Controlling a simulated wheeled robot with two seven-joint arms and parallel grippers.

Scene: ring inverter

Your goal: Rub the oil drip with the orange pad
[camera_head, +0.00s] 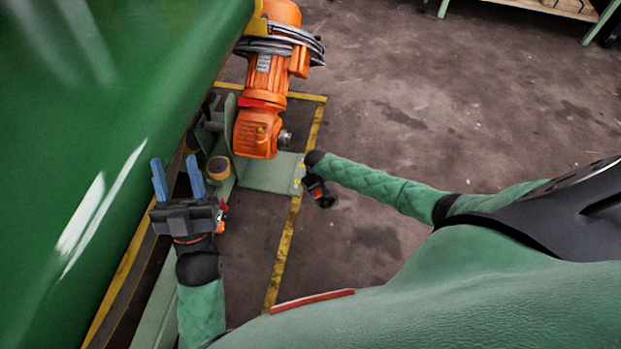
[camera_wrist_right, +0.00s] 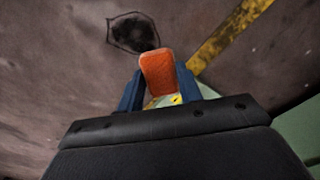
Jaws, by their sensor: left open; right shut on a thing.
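The orange pad (camera_wrist_right: 158,72) is held upright between the blue fingers of my right gripper (camera_wrist_right: 158,84) in the right wrist view. The oil drip (camera_wrist_right: 133,33) is a dark, outlined spot on the floor, just beyond the pad's tip and a little to its left. Whether pad and drip touch, I cannot tell. In the head view my right gripper (camera_head: 317,188) is low near the yellow floor line, and its fingers and the pad are not clear there. My left gripper (camera_head: 179,178) is open and empty, its blue fingers apart, beside the green machine.
An orange motor unit (camera_head: 266,75) with coiled grey cable stands above a green base plate (camera_head: 268,173). A large green housing (camera_head: 90,120) fills the left side. Yellow floor lines (camera_head: 284,245) run past. The brown floor to the right is mostly clear.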

